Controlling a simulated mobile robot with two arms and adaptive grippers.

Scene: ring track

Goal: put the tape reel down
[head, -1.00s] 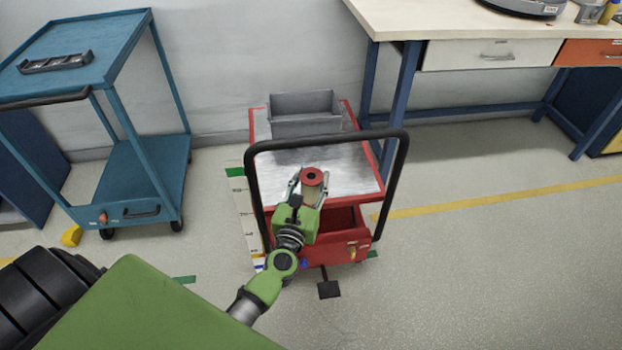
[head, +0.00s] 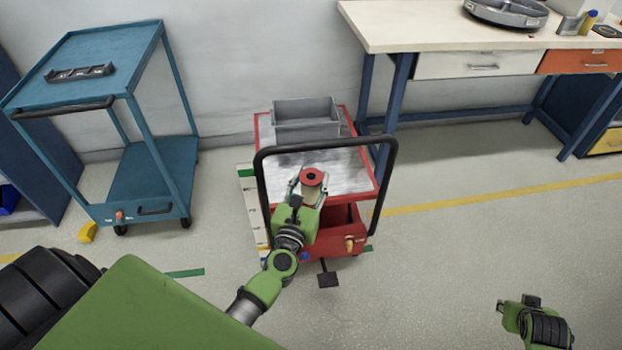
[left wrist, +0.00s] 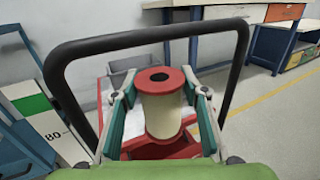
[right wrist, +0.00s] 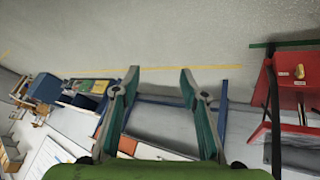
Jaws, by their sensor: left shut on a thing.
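The tape reel (head: 311,178) has a red flange with a dark centre hole and a pale roll below it. My left gripper (head: 307,188) is shut on the reel and holds it upright at the near side of the red cart (head: 355,170), by its black handle. In the left wrist view the reel (left wrist: 162,110) sits between both fingers, in front of the cart handle (left wrist: 150,35). My right gripper (right wrist: 157,85) is open and empty, its fingers apart over the floor; part of its arm shows at the lower right of the head view.
A grey bin (head: 306,118) stands at the back of the cart's metal top. A blue cart (head: 110,45) stands left, a workbench (head: 430,25) with a round metal part at back right. A yellow block (head: 87,232) lies on the floor. The floor at right is clear.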

